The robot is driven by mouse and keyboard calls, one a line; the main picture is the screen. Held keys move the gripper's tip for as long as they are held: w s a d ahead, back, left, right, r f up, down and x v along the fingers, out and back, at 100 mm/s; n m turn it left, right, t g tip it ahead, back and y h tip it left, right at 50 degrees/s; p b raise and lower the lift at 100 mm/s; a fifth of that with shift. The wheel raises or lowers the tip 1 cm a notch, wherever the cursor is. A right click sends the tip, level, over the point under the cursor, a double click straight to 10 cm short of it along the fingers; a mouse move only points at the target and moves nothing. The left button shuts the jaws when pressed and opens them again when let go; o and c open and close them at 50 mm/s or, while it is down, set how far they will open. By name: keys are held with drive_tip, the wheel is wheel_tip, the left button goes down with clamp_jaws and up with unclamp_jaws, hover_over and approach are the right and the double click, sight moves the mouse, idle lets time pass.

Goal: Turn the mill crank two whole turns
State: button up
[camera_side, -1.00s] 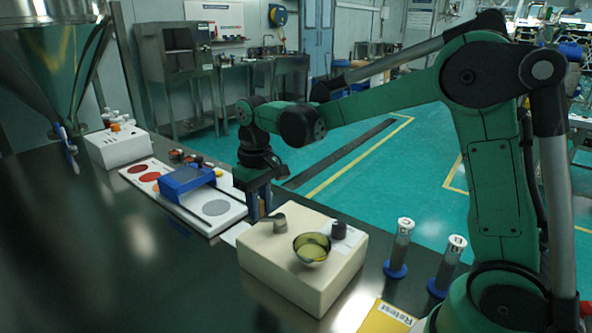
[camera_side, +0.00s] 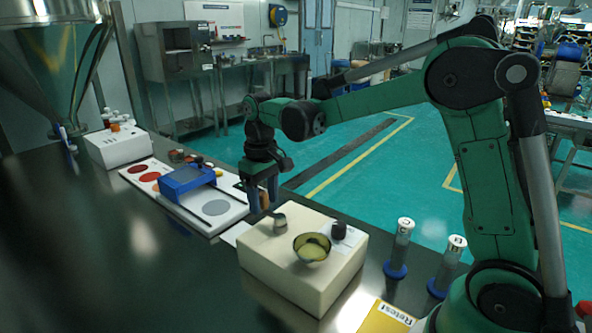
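The mill is a cream box (camera_side: 290,268) on the dark bench. A grey metal crank (camera_side: 280,222) stands at the back left of its top. The crank's brown handle (camera_side: 264,201) shows between the fingers of my gripper (camera_side: 263,200), which points down behind the mill's back left edge. The fingers appear shut on the handle; the exact contact is small and partly hidden. A dark-rimmed bowl (camera_side: 312,248) with yellowish contents sits on the mill's top.
A black knob (camera_side: 339,230) is at the mill's back right. Two capped cylinders (camera_side: 399,250) (camera_side: 446,267) stand to the right, near a yellow Retest sheet (camera_side: 388,318).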

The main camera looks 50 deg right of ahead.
drive_tip(key=shift+o, duration=0.4)
drive_tip(key=shift+r, duration=3.5)
drive_tip(key=shift+s+a, duration=0.1)
